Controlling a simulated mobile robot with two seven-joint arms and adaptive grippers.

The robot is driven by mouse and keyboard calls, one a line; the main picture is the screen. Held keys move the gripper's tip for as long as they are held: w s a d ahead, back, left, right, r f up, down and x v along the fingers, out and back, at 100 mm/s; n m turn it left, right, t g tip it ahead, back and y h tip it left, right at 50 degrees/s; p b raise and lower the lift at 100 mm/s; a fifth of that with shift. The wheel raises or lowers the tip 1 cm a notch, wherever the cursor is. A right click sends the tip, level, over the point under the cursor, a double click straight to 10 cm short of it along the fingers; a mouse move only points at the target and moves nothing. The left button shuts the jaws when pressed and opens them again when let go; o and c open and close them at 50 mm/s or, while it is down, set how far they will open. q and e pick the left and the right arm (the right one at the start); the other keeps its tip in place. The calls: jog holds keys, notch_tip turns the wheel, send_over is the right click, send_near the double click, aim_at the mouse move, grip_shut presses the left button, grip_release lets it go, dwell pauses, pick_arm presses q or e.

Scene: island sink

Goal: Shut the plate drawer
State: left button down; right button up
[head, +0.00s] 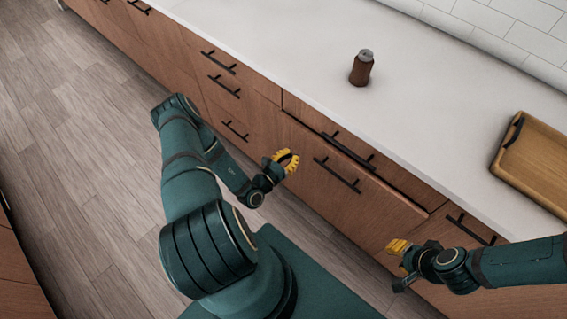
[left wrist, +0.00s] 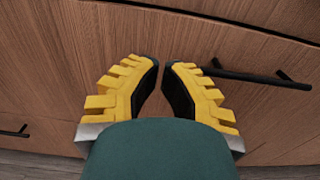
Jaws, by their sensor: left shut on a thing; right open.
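Below the counter, a narrow wooden upper drawer front (head: 390,175) with a black handle (head: 348,150) sits above a larger wooden front (head: 345,205) with its own black bar handle (head: 337,173). My left gripper (head: 289,161) is at the left part of the larger front. My right gripper (head: 396,262) is open near the larger front's lower right.
A wooden tray (head: 540,158) lies at the counter's right. More drawers with black handles (head: 224,87) are to the left. The plank floor (head: 70,130) at left is clear.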

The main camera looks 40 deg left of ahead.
aim_at(308, 140)
pick_arm(q)
jog(key=w, duration=0.7)
jog(key=shift+w+d+b, duration=0.1)
jog(key=shift+w+b, duration=0.2)
jog(key=shift+b, duration=0.1)
pick_arm(e)
jog(key=shift+s+f, duration=0.15)
jog(key=shift+f, duration=0.3)
pick_arm(q)
jog(key=w, duration=0.2)
jog(key=shift+w+d, duration=0.1)
jog(key=shift+w, duration=0.3)
jog(key=shift+r, duration=0.15)
pick_arm(e)
jog(key=shift+s+f, duration=0.1)
jog(key=shift+s, duration=0.1)
pick_arm(q)
jog(key=shift+s, duration=0.1)
